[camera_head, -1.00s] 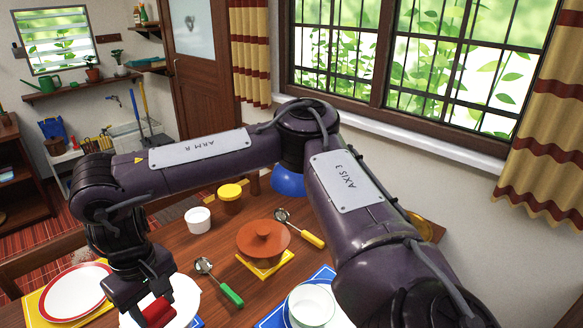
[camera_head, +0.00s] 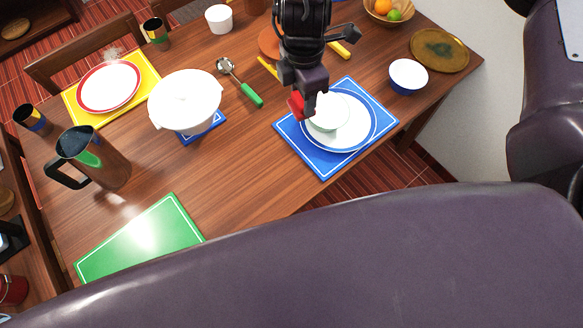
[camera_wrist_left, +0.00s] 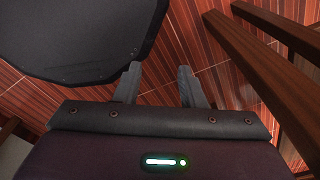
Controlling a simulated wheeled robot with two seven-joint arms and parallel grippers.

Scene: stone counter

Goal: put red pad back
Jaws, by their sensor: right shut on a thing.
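My right gripper (camera_head: 303,108) points down at the blue place mat and is shut on the red pad (camera_head: 296,106). Only a small red part of the pad shows beside the dark jaws. The jaws and pad are in front of the left edge of a pale bowl (camera_head: 328,116) on a blue-rimmed plate (camera_head: 372,122); I cannot tell if they touch it. A white lidded pot (camera_head: 185,98) stands on a blue pad (camera_head: 214,127) to the left. My left gripper (camera_wrist_left: 158,88) shows in the left wrist view, its fingers apart and empty.
A ladle with green handle (camera_head: 250,95) lies between pot and plate. A metal jug (camera_head: 100,160) and a green mat (camera_head: 140,240) are at left. A small blue-white bowl (camera_head: 408,75) is at right. Bare wood shows mid-table.

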